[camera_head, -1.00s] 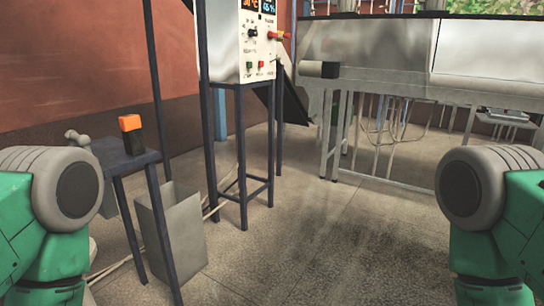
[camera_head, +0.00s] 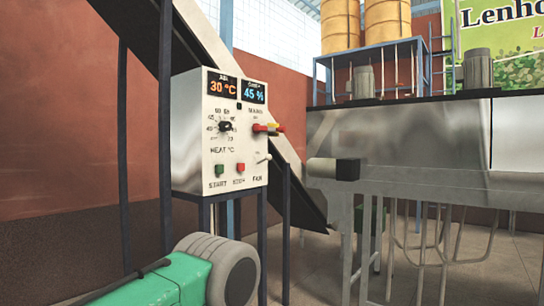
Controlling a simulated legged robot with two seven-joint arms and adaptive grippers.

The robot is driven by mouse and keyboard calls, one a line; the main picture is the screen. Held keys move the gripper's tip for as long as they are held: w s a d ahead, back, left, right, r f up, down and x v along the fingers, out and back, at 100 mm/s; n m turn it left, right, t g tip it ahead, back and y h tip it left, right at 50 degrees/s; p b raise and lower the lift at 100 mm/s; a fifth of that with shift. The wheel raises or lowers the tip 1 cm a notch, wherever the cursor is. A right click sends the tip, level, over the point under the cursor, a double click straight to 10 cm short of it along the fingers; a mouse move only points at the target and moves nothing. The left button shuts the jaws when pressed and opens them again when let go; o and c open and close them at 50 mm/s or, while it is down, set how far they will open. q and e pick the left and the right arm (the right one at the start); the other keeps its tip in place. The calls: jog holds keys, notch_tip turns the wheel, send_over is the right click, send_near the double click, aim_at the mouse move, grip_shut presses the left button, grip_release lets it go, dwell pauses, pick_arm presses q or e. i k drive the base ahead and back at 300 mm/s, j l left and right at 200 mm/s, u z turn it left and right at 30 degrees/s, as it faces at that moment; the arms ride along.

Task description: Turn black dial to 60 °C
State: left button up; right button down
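The black dial (camera_head: 226,127) sits on the upper left of a white control panel (camera_head: 245,175), with a printed scale around it and the label HEAT °C below. Its exact pointer direction is too small to tell. The orange display (camera_head: 222,87) above it reads 30 °C, and the blue display (camera_head: 254,92) beside it reads 45 %. My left arm's green and grey links show at the bottom left, below the panel and apart from it. Neither gripper is in the picture.
Green START (camera_head: 220,170) and red (camera_head: 241,168) buttons and a FAN toggle (camera_head: 263,159) are lower down. A dark sloping chute (camera_head: 300,205) runs behind the box. A metal machine (camera_head: 400,150) stands at right.

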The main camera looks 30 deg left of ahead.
aim_at(223, 126)
jog(key=i+u, duration=0.15)
jog(key=i, duration=0.35)
jog(key=i+l+u, duration=0.15)
jog(key=i, duration=0.35)
jog(key=i+l+u, duration=0.1)
jog(key=i, duration=0.4)
jog(key=i+l+u, duration=0.15)
jog(key=i, duration=0.3)
jog(key=l, duration=0.1)
